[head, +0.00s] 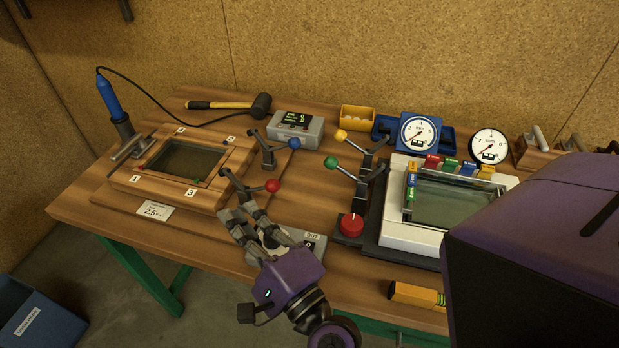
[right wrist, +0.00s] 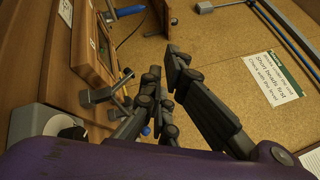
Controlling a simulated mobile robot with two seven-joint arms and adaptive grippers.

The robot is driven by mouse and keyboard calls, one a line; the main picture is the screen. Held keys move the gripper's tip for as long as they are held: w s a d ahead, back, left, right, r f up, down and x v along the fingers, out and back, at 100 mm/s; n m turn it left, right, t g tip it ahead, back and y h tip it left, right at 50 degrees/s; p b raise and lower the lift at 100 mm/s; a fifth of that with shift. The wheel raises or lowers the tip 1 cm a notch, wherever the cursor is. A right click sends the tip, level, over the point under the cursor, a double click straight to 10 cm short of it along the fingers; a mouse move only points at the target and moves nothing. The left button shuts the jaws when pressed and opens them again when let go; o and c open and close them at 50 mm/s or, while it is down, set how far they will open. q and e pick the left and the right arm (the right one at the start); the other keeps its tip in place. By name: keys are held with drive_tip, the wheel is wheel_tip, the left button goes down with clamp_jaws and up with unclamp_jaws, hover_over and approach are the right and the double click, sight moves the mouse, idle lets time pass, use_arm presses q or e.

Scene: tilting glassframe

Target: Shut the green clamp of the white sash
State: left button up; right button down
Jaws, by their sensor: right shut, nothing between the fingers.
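The white sash (head: 400,232) lies at the right of the bench, its right part hidden behind my purple arm. The green clamp (head: 331,162) stands at its left side. Its green-knobbed handle points left, away from the sash, and its other arm slants up to the right, seemingly raised off the sash. My right gripper (head: 239,218) is shut and empty, to the left of and nearer than the green clamp, by the red-knobbed clamp (head: 272,186). Its fingers show in the right wrist view (right wrist: 163,68). I cannot make out the green clamp there. My left gripper is not in view.
A yellow-knobbed clamp (head: 341,135) stands just behind the green one. A red button (head: 351,225) sits in front of it. A wooden frame (head: 205,196) with a blue-knobbed clamp (head: 294,143) is at the left. A grey box (head: 308,240) lies beside my gripper.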

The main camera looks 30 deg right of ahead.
drive_tip(key=w+d+r+m+h, duration=0.1)
drive_tip(key=d+r+m+h, duration=0.1)
drive_tip(key=d+m+h, duration=0.6)
drive_tip(key=d+f+m+g+h, duration=0.1)
drive_tip(key=f+m+g+h, duration=0.1)
drive_tip(key=m, duration=0.4)
drive_tip(key=d+f+m+g+h, duration=0.2)
drive_tip(key=f+m+g, duration=0.1)
drive_tip(key=m, duration=0.3)
drive_tip(key=s+d+f+m+g+h, duration=0.1)
drive_tip(key=f+m+g+h, duration=0.1)
drive_tip(key=m, duration=0.4)
drive_tip(key=shift+d+f+m+g, duration=0.15)
drive_tip(key=shift+f+m+g, duration=0.2)
drive_tip(key=shift+g, duration=0.25)
drive_tip(key=shift+s+f+m+g, duration=0.3)
drive_tip(key=shift+f+m+g, duration=0.1)
drive_tip(key=shift+f+m, duration=0.15)
drive_tip(key=shift+d+r, duration=0.1)
